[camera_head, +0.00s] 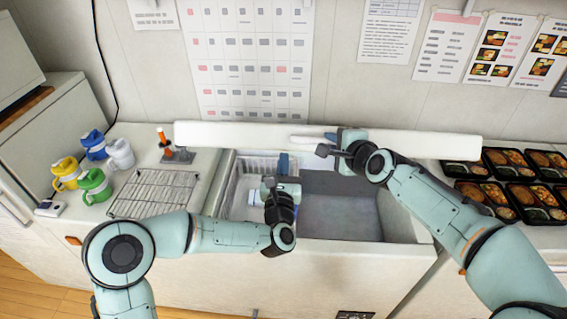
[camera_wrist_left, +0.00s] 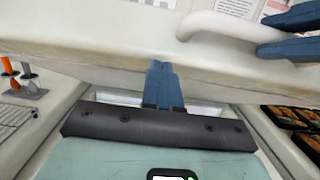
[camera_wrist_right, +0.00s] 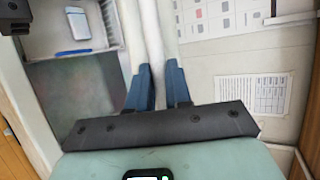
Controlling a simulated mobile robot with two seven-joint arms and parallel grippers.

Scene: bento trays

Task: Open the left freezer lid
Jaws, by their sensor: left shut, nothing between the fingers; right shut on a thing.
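The freezer lid (camera_head: 240,134) is a long white slab that stands raised over the back of the freezer. My right gripper (camera_head: 328,143) is shut on the handle, with the blue fingers either side of the white bar in the right wrist view (camera_wrist_right: 158,88). My left gripper (camera_head: 283,162) is shut and empty, just in front of the lid and over the open freezer. The freezer's interior (camera_head: 338,212) shows grey below the lid.
A white wire basket (camera_head: 240,180) with a white-and-blue item (camera_head: 256,197) is in the freezer's left part. A wire rack (camera_head: 152,193), colored mugs (camera_head: 93,185) and an orange-handled tool stand (camera_head: 178,155) are on the left counter. Bento trays (camera_head: 487,192) fill the right counter.

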